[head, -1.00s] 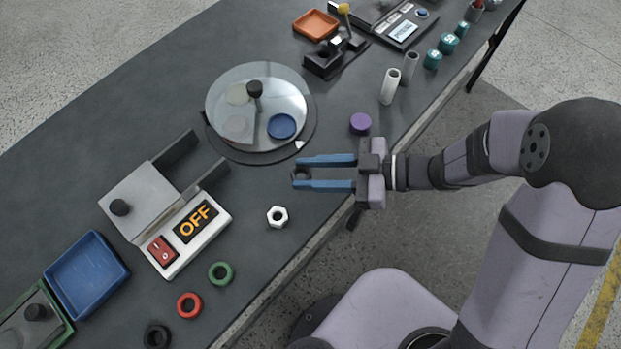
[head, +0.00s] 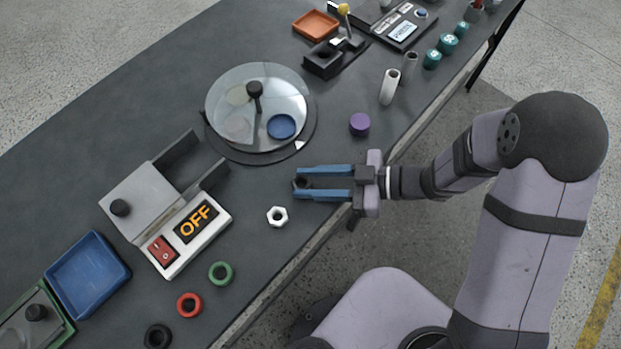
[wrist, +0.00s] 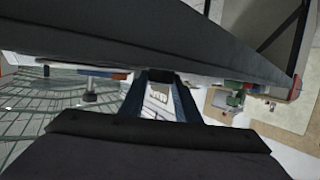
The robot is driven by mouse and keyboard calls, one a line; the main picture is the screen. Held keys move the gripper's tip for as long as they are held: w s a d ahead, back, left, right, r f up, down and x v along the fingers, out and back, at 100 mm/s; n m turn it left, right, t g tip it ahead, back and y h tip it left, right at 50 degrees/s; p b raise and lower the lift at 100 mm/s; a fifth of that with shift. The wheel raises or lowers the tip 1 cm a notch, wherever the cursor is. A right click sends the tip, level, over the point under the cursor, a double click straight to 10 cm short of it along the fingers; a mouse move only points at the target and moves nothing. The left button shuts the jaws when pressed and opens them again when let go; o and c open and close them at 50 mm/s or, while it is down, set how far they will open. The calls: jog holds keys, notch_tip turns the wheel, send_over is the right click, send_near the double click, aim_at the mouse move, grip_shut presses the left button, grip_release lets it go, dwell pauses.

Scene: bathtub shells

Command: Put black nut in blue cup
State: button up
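The black nut (head: 300,183) is a small dark ring between the tips of my gripper's (head: 297,182) two blue fingers. The blue cup (head: 282,127) is a round dish in the round station with a pale disc cover, up and left of the gripper. It shows in clear colour; other cups look faint through the cover. In the wrist view, my fingers (wrist: 162,95) show at the centre, and I cannot make out the nut there.
The disc cover (head: 222,105) has a black knob (head: 254,89). A white nut (head: 277,216), green ring (head: 220,273), red ring (head: 189,305) and black ring (head: 158,336) lie left. A purple cylinder (head: 359,124) stands behind the gripper. An OFF switch box (head: 172,262) stands left.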

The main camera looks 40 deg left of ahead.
jog(key=o, duration=0.3)
jog(key=shift+o, duration=0.2)
jog(key=shift+w+b, duration=0.1)
jog(key=shift+b, duration=0.4)
jog(key=v, duration=0.6)
jog(key=shift+w+a+r, duration=0.15)
jog(key=shift+o, duration=0.6)
jog(key=shift+w+d+r, duration=0.25)
jog(key=shift+w+d, duration=0.05)
jog(key=shift+d, duration=0.25)
